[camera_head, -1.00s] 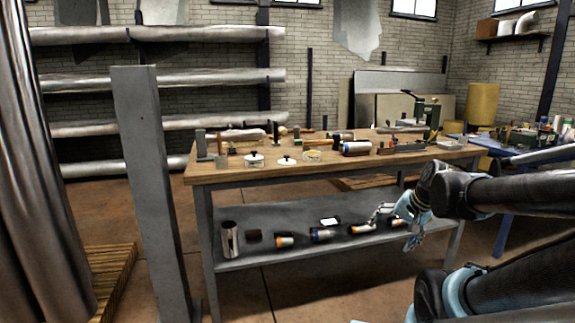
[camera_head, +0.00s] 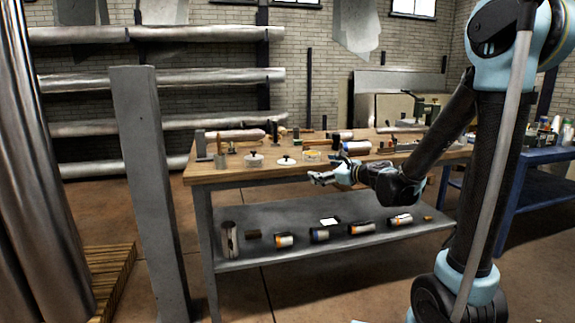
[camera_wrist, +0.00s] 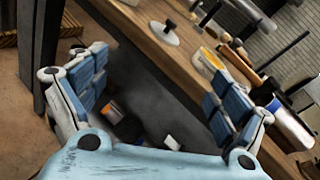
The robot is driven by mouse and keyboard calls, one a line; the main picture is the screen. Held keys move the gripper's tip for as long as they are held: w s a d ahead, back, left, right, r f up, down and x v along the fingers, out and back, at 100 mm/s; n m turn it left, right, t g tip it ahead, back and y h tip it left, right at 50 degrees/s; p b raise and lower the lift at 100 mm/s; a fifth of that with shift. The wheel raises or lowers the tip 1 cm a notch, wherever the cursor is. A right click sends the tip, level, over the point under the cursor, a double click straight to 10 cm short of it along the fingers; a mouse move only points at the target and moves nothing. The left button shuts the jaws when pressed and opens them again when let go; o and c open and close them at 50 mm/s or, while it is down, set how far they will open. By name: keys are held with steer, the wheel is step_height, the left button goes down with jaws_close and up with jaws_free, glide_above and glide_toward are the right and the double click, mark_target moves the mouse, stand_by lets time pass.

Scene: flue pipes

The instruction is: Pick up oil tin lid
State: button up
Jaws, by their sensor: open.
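A flat white round lid with a dark knob (camera_head: 287,162) lies on the wooden bench top near its front edge. A lid with a dark knob also shows at the top of the wrist view (camera_wrist: 163,35). A second pale round piece with a dark knob (camera_head: 254,160) sits to its left; I cannot tell for sure which is the oil tin lid. My gripper (camera_head: 320,178) is open and empty in front of the bench edge, to the right of the lids. In the wrist view its two blue-padded fingers (camera_wrist: 155,88) are wide apart, with the lid beyond them.
A dish with yellow contents (camera_head: 312,156) is right of the lids. A silver cylinder (camera_head: 357,148) lies farther right. The lower shelf (camera_head: 290,253) holds several cans. A grey post (camera_head: 145,190) stands at the bench's left. The bench's front edge lies between my gripper and the lids.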

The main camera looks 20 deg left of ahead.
mark_target(289, 162)
steer(key=w+a+m, duration=0.1)
steer(key=w+a, duration=0.3)
steer(key=a, duration=0.1)
steer(key=w+a+m, duration=0.2)
steer(key=w+a, duration=0.2)
steer(key=a, duration=0.2)
steer(key=w+a+f+m+t, duration=0.1)
steer(key=w+a, duration=0.3)
steer(key=a, duration=0.2)
steer(key=shift+w+m+y, duration=0.3)
steer(key=shift+w, duration=0.1)
steer(key=c, duration=1)
